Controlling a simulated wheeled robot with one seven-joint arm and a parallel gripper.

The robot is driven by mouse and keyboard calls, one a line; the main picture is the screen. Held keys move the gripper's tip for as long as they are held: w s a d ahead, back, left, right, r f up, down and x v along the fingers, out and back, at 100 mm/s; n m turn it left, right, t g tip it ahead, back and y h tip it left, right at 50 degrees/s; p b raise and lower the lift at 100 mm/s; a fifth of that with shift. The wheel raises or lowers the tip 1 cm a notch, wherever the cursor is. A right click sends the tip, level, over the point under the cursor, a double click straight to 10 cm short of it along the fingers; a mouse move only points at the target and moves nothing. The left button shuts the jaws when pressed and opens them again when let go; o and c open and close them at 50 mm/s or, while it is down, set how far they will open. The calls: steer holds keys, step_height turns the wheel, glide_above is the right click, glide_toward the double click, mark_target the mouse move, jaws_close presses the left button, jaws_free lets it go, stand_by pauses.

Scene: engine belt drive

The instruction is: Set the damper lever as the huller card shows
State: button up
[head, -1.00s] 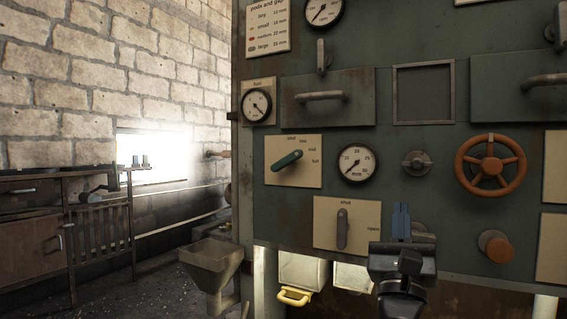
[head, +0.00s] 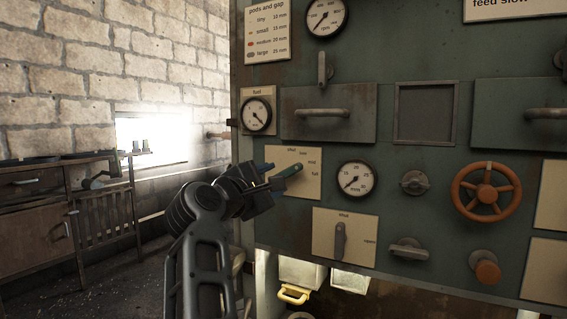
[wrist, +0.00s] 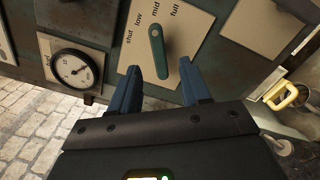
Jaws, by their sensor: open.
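The green lever (head: 291,170) sits on a cream plate (head: 311,187) marked shut, low, mid and full. I cannot tell from its plate whether this is the damper lever. My gripper (head: 272,177) is in front of this plate, at the left of the lever in the head view. In the wrist view my open blue fingers (wrist: 163,76) are spread, with the lever ahead between them. A card headed "pods and gap" (head: 267,30) hangs at top left. The huller card cannot be made out.
A grey lever (head: 340,240) on another plate is below, with a round gauge (head: 355,179) beside the green lever. The orange handwheel (head: 486,192) and drawer handles (head: 323,112) stick out. A bench (head: 35,210) stands at left.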

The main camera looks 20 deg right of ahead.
mark_target(288, 173)
steer(key=p+x, duration=0.1)
steer(key=x, duration=0.6)
steer(key=shift+w+a+f+p, duration=0.2)
steer(key=shift+w+a+p, duration=0.1)
steer(key=shift+w, duration=0.15)
steer(key=shift+d, duration=0.1)
jaws_close()
